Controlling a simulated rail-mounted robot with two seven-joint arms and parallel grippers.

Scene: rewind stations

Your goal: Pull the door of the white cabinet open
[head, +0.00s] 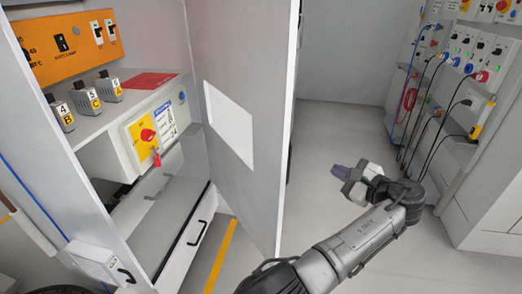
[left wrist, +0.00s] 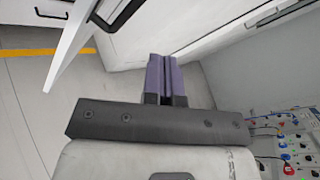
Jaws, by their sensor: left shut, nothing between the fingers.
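The white cabinet (head: 99,206) stands at the left of the head view, and its inside is in plain sight. Its door (head: 222,65) stands open, swung out to the right, with a paler rectangular panel on the face I see. My left gripper (head: 340,172) is to the right of the door's free edge, with a gap between them. Its purple fingers (left wrist: 165,76) are shut together and empty in the left wrist view. A pale slab, probably the door (left wrist: 70,48), shows at upper left there, apart from the fingers. My right gripper is in neither view.
Inside the cabinet are a yellow switch box (head: 145,140), several small grey numbered units (head: 108,86) and a drawer with a black handle (head: 197,233). A panel with cables and sockets (head: 455,75) stands at the right. Grey floor (head: 325,130) lies between.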

